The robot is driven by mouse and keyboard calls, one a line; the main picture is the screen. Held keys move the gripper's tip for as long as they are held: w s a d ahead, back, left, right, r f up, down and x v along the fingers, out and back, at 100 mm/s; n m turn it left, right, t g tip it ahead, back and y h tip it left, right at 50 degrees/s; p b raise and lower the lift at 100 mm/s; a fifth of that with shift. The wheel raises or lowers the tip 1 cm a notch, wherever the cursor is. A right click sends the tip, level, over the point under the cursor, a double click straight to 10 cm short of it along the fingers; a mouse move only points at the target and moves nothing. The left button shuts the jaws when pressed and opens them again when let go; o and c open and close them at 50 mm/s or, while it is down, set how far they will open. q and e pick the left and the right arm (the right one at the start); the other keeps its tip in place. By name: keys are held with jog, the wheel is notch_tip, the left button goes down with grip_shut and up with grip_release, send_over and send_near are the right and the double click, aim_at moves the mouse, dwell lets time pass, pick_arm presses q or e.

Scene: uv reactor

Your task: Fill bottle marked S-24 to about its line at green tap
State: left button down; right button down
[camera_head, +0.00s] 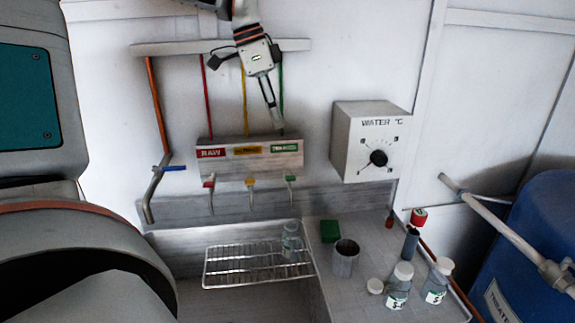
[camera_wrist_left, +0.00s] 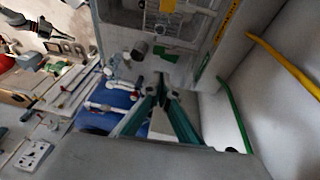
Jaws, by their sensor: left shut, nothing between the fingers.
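A clear bottle (camera_head: 291,242) without a visible cap stands upright on the wire rack (camera_head: 232,270), below the green tap (camera_head: 290,184). Its marking and water level are too small to read. Two white-capped bottles with green-and-white labels, one on the left (camera_head: 398,287) and one on the right (camera_head: 437,281), stand on the counter; their labels begin with S but I cannot read the numbers. My left gripper (camera_head: 276,124) is shut and empty, pointing down in front of the panel's top edge, above the green tap. My right gripper is not in view.
Red (camera_head: 209,187) and yellow (camera_head: 250,185) taps hang left of the green one. A white cap (camera_head: 375,286), a grey cup (camera_head: 345,259) and a green block (camera_head: 329,231) sit on the counter. A water dial box (camera_head: 372,141) juts from the wall at right.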

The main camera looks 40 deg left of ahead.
pick_arm(q)
jog(key=p, duration=0.1)
send_over(290, 177)
jog(key=f, duration=1)
jog(key=shift+s+a+f, duration=0.1)
jog(key=shift+a, duration=0.2)
jog(key=shift+s+f, duration=0.1)
jog(key=shift+f, duration=0.55)
jog(key=shift+d+f, duration=0.1)
jog(key=shift+f, duration=0.05)
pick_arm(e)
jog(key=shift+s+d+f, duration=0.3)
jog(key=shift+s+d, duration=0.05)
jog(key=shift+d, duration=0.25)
pick_arm(q)
jog(key=shift+a+f, duration=0.1)
jog(key=shift+a, duration=0.1)
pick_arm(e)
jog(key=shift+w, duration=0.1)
